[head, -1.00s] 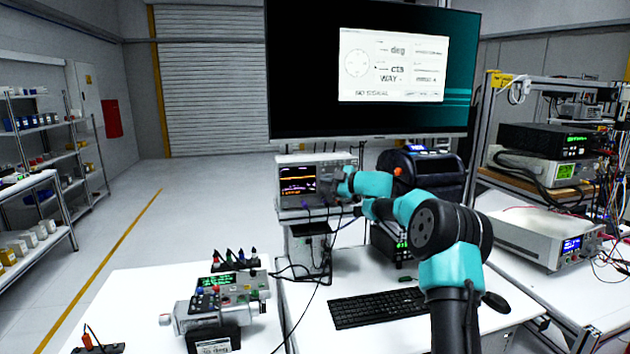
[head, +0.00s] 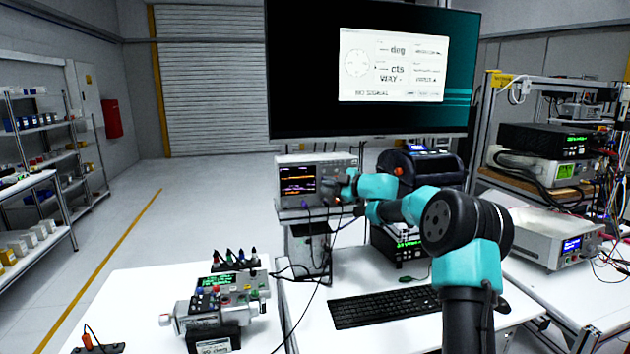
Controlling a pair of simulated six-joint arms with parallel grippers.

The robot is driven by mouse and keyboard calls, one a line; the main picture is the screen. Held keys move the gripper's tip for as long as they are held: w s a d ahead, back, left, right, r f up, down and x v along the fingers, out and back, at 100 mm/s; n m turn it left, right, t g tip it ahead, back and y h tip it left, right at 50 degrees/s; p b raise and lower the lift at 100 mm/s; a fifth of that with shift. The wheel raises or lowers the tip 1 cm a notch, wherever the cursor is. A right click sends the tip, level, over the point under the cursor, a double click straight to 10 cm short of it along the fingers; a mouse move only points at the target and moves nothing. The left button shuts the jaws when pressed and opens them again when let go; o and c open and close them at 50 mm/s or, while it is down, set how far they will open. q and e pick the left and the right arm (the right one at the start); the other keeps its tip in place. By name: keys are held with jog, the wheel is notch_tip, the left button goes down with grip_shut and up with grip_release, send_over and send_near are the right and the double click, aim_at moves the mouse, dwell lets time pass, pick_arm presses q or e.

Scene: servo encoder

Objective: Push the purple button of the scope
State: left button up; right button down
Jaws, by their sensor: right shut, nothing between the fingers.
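The scope (head: 297,181) stands on a raised shelf at the back of the desk, its screen lit with an orange trace. My right gripper (head: 337,187) is in front of the right half of the scope's panel, reaching in from the right. It is shut and empty. The gripper and wrist cover part of the panel, and I cannot make out the purple button. I cannot tell whether the fingertips touch the panel. My left gripper is not in view.
A large monitor (head: 300,70) hangs above the scope. A black keyboard (head: 384,306) lies on the desk in front. A servo test rig (head: 215,312) stands at the left, with cables (head: 312,300) running between. Instruments (head: 545,232) fill a bench at the right.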

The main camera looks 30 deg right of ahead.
jog(key=s, duration=0.1)
jog(key=s+a, duration=0.1)
jog(key=s, duration=0.1)
jog(key=shift+s+a, duration=0.15)
jog(key=shift+s, duration=0.15)
